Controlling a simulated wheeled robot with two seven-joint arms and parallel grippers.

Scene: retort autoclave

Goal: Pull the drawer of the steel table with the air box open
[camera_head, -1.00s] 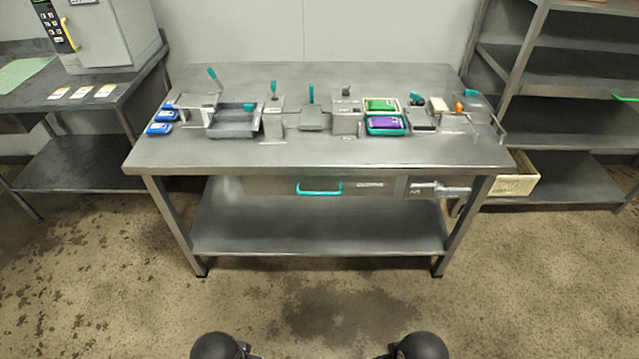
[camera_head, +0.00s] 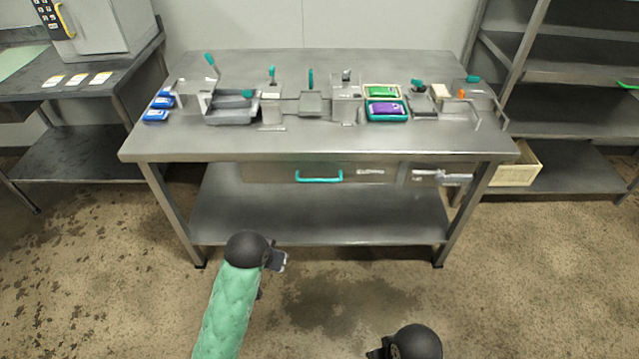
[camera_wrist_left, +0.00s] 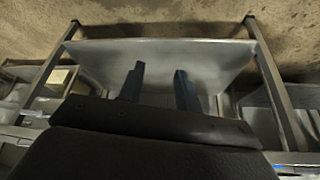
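The steel table (camera_head: 300,147) stands in the middle of the head view. Its drawer (camera_head: 265,173) sits under the top and looks closed, with a teal bar handle (camera_head: 319,178) on its front. A grey box with silver fittings (camera_head: 440,178) hangs under the top right of the drawer; I cannot tell if it is the air box. My left gripper (camera_head: 280,262) is in front of the table, below and left of the handle, apart from it. In the left wrist view its two fingers (camera_wrist_left: 159,88) are apart and empty. My right gripper (camera_head: 378,352) is barely visible at the bottom edge.
The lower shelf (camera_head: 320,215) is bare. The table top carries fixtures, blue packs (camera_head: 158,108) and a teal tray (camera_head: 386,116). A side table (camera_head: 80,95) stands left. A shelf rack (camera_head: 560,105) and a cream crate (camera_head: 515,170) are right. The floor in front is clear.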

